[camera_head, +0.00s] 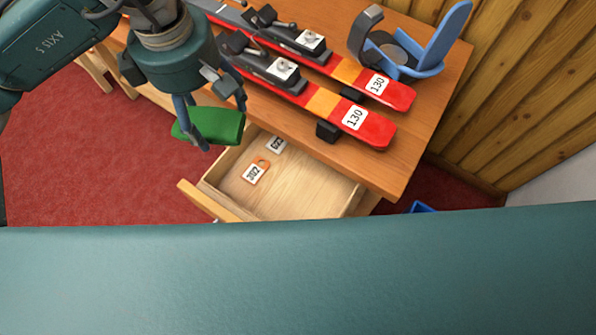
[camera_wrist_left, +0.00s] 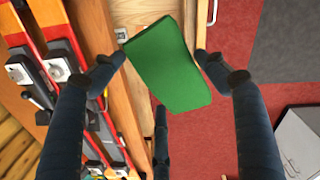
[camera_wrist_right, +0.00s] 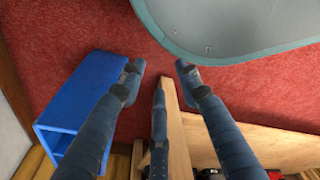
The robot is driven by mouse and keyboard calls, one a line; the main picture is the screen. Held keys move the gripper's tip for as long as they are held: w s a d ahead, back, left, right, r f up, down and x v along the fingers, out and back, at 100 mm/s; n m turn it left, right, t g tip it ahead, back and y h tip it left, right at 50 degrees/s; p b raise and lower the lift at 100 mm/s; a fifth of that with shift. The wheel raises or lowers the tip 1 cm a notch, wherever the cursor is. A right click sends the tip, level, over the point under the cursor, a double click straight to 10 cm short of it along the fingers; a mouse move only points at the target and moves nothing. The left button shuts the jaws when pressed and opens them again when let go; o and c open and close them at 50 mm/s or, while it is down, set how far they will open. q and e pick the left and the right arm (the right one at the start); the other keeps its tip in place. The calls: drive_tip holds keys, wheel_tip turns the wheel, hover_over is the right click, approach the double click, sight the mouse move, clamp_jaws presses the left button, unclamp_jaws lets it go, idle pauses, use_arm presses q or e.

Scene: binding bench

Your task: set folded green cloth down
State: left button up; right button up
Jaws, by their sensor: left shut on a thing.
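The folded green cloth (camera_head: 226,125) hangs in my left gripper (camera_head: 203,138), in the air by the back left corner of the open drawer (camera_head: 310,195). In the left wrist view the green cloth (camera_wrist_left: 167,65) is a flat, tilted block between the fingers of the left gripper (camera_wrist_left: 160,58), with its lower end sticking out past them. Red floor shows behind it. My right gripper (camera_wrist_right: 159,68) shows only in the right wrist view, with its fingers apart and nothing between them, above the red floor and the edge of a wooden piece.
The drawer holds white number tags (camera_head: 254,174) and a small orange thing (camera_head: 262,162); its front half is bare. Two red skis (camera_head: 378,130) and a blue and grey holder (camera_head: 400,50) take up the bench top (camera_head: 420,125). A blue box (camera_wrist_right: 85,95) stands beside my right gripper.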

use_arm(q)
drive_tip(key=s+d+f+n+b, duration=0.1)
drive_tip(key=d+f+n+b, duration=0.5)
drive_tip(key=n, duration=0.8)
use_arm(e)
drive_tip(key=w+a+r+t+b, duration=0.1)
drive_tip(key=w+r+b, duration=0.15)
drive_tip(key=w, duration=0.25)
drive_tip(key=w+a+r+b, duration=0.1)
drive_tip(key=w+r+b, duration=0.15)
drive_tip(key=w, duration=0.25)
use_arm(q)
drive_tip(key=n+g+b, duration=0.1)
drive_tip(key=n+b, duration=0.2)
drive_tip(key=n, duration=1.4)
hover_over(284, 202)
wheel_tip(284, 202, down, 16)
wheel_tip(284, 202, down, 7)
drive_tip(key=shift+f+b, duration=0.15)
drive_tip(key=shift+b, duration=1.1)
drive_tip(key=shift+a+f+b, duration=0.1)
drive_tip(key=shift+f+b, duration=0.6)
drive_tip(key=shift+f, duration=1.6)
use_arm(e)
wheel_tip(284, 202, up, 13)
drive_tip(key=t, duration=0.1)
drive_tip(key=shift+s+d+r, duration=0.15)
drive_tip(key=shift+s+d, duration=0.1)
drive_tip(key=shift+d, duration=0.2)
drive_tip(key=shift+w, duration=0.1)
